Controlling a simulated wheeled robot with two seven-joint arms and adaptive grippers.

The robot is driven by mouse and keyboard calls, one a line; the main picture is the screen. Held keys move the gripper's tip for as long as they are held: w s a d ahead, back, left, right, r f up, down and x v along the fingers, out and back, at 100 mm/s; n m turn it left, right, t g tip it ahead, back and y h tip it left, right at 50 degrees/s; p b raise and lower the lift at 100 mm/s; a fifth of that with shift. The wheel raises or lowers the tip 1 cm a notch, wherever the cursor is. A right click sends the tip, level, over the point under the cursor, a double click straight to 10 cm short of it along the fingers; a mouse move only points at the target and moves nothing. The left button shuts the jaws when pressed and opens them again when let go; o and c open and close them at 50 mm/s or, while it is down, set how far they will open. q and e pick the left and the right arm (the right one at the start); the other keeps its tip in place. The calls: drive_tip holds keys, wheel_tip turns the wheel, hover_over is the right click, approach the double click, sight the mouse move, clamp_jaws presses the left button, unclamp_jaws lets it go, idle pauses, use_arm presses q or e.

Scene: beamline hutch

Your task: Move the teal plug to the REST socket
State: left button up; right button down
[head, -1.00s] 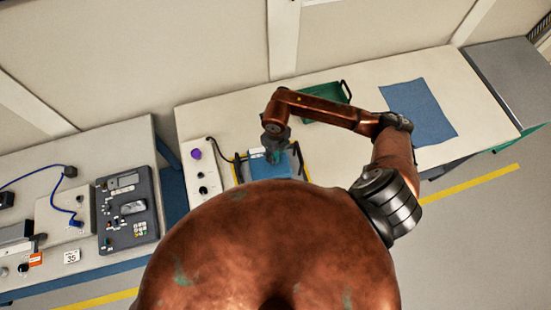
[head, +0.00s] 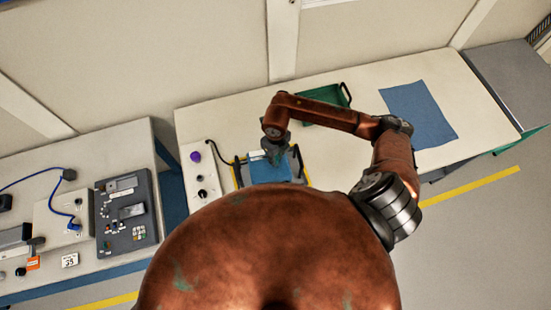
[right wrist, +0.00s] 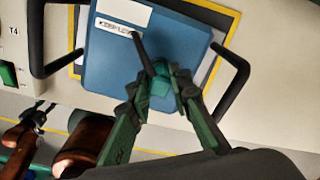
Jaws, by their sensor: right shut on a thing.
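My right gripper (right wrist: 160,88) is shut on a small teal piece (right wrist: 160,84), which I take to be the teal plug. The fingers hide part of it. A thin dark rod or cable slants up and left from beside it. Behind it is a blue flat-topped box (right wrist: 110,70) with a white label; I cannot tell whether the plug touches it. In the head view, my right gripper (head: 273,153) is over the blue box (head: 268,174). I cannot make out a socket marked REST.
A pale box with a purple knob (head: 195,156) stands to the left. A green tray (head: 325,97) and a blue cloth (head: 418,112) lie on the bench.

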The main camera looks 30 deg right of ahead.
drive_tip(key=shift+r, duration=0.1)
idle(0.6)
drive_tip(key=shift+r+p, duration=1.95)
drive_tip(key=shift+r, duration=1.45)
